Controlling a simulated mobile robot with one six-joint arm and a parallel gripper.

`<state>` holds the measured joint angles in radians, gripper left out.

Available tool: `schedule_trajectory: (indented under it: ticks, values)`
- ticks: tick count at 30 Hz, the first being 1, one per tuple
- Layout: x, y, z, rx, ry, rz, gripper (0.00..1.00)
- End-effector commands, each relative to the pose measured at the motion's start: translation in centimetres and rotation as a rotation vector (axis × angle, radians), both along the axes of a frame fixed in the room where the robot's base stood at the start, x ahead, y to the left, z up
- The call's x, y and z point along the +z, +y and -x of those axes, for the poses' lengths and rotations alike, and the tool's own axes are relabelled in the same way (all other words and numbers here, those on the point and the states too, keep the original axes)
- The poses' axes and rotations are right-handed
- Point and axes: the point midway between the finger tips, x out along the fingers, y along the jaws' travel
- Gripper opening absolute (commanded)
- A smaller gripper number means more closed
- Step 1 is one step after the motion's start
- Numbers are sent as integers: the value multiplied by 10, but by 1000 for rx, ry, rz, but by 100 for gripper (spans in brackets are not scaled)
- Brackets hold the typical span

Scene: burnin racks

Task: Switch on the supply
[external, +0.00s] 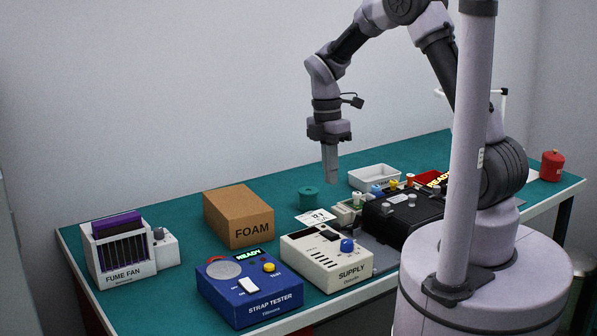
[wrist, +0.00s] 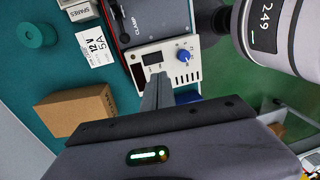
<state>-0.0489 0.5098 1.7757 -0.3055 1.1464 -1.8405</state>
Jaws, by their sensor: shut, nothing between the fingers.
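The supply (external: 315,262) is a cream box labelled SUPPLY at the table's front. Its sloped top has a blue knob (external: 347,245) and a dark switch. In the wrist view the supply's panel (wrist: 172,72) shows the blue knob (wrist: 184,56), the dark switch (wrist: 152,58) and a dark display beside it. My gripper (external: 330,180) points down, shut and empty, in the air well above the supply. In the wrist view my gripper (wrist: 158,78) overlaps the lower edge of the panel. The switch's position is too small to tell.
The blue strap tester (external: 250,290) is left of the supply, with a FOAM box (external: 238,217) behind. A fume fan (external: 122,255) stands far left. A 12 V 5 A card (external: 315,217) lies behind.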

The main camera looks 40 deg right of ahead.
Motion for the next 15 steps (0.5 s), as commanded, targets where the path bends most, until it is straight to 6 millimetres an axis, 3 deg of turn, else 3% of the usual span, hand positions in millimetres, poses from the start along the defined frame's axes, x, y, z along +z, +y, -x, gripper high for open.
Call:
schedule_trajectory:
  ticks: [15]
  values:
    - [-110, 0, 14, -1, 2, 0, 0]
